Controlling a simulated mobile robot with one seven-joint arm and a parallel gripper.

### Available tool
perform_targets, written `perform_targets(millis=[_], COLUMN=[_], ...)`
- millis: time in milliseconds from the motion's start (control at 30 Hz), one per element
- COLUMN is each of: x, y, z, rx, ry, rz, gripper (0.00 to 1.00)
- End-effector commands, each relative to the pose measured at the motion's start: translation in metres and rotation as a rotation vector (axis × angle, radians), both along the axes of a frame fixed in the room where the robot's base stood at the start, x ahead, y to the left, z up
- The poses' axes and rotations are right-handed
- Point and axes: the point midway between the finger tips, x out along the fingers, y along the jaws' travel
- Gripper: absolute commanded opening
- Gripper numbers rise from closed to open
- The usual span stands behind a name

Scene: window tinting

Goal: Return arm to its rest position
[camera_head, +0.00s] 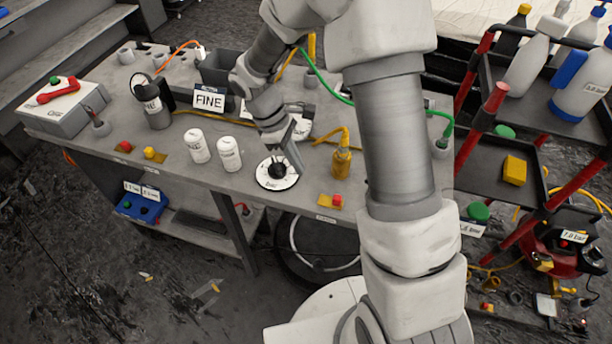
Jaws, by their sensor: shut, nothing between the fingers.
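My arm rises from my base at the lower right, bends at the top of the view and reaches down over the workbench (330,185). My gripper (296,170) is at its end, pointing down just above a round white dial with a black knob (277,172) near the bench's front edge. It looks shut and empty. The fingertips are small and dark, so I cannot tell whether they touch the knob.
A FINE sign (209,100) and a dark bin (219,70) are behind. A black cart (500,165) with bottles stands at the right. Open floor lies at the lower left.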

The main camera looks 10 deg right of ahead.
Motion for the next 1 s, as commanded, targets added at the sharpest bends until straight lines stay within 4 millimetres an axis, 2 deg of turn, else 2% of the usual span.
perform_targets(millis=[200, 767, 867, 1000], x=[0.003, 0.003, 0.001, -0.005], y=[0.005, 0.005, 0.002, -0.004], z=[0.014, 0.016, 0.026, 0.054], rx=[0.000, 0.000, 0.000, 0.007], ry=[0.000, -0.002, -0.023, -0.088], rz=[0.000, -0.002, -0.022, -0.088], gripper=[0.00, 0.00, 0.00, 0.00])
